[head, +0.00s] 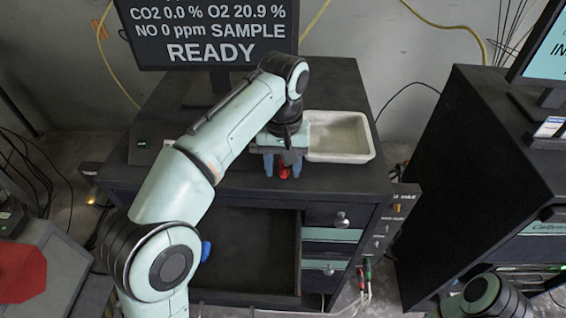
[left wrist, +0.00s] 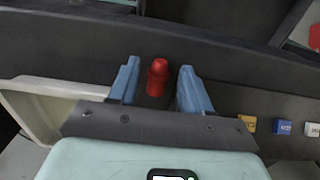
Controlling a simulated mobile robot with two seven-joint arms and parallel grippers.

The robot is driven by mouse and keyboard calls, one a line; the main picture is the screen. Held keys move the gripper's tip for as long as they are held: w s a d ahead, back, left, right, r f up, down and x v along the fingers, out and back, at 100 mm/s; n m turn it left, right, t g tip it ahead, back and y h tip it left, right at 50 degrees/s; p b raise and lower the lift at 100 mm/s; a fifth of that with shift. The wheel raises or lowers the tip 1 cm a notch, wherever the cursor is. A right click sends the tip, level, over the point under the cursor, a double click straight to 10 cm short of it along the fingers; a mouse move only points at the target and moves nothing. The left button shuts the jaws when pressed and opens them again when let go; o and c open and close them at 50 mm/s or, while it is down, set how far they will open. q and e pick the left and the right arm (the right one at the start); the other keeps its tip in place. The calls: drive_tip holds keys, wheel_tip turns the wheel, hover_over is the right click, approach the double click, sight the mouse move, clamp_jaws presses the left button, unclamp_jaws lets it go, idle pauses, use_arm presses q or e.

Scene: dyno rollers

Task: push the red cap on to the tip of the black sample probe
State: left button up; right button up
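The red cap (head: 284,173) is at the front edge of the dark cart top. In the left wrist view the red cap (left wrist: 158,77) sits between the two blue fingers, with a gap on each side. My left gripper (head: 283,164) is open around the cap, pointing down at the cart's front edge; its fingers (left wrist: 158,84) do not touch the cap. I cannot make out the black sample probe in either view. My right gripper is not in view; only part of an arm shows at the lower right.
A white tray (head: 340,137) stands right of the left gripper on the cart top (head: 340,180). Below is an open, dark drawer space (head: 250,240). A monitor (head: 205,30) stands behind. A second dark cabinet (head: 470,150) is to the right, across a narrow gap.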

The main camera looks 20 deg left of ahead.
sight(284, 168)
use_arm(q)
drive_tip(key=shift+a+r, duration=0.1)
wheel_tip(284, 168, up, 12)
drive_tip(key=p, duration=0.3)
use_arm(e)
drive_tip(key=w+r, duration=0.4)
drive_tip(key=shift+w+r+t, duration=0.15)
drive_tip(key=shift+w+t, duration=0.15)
